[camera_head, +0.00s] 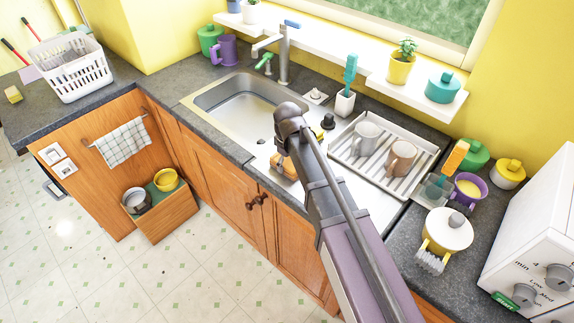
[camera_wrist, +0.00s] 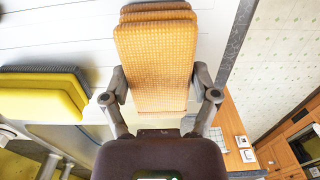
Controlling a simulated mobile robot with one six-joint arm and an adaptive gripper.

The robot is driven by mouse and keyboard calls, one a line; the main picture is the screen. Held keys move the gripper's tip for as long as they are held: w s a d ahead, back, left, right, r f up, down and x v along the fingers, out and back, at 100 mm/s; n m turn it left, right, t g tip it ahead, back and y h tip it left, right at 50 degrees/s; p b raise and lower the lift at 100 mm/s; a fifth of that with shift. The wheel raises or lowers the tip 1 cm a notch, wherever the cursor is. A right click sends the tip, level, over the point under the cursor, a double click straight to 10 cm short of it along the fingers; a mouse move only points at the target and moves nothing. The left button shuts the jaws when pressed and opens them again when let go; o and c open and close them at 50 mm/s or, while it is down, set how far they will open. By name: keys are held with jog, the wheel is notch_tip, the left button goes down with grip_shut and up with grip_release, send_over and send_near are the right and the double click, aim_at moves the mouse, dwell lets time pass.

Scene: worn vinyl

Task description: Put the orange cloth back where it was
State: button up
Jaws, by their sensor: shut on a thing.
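The orange cloth (camera_wrist: 156,62), folded in layers with a woven texture, lies between the two fingers of my gripper (camera_wrist: 160,84) in the wrist view. The fingers press on its left and right sides. In the head view a small part of the cloth (camera_head: 286,168) shows below my gripper (camera_head: 281,160), over the metal area near the front right of the sink. My arm hides the rest. I cannot tell whether the cloth touches the surface below.
The sink (camera_head: 235,95) is at the left. A dish rack (camera_head: 372,171) with two mugs stands at the right. A yellow and dark block (camera_wrist: 40,96) is left of the cloth in the wrist view. A checked towel (camera_head: 122,144) hangs on a rail.

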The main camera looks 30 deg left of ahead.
aim_at(288, 162)
jog(key=shift+f, duration=0.15)
jog(key=o, duration=1)
notch_tip(288, 162, up, 12)
jog(key=p, duration=1.2)
jog(key=shift+r, duration=0.2)
dwell(0.8)
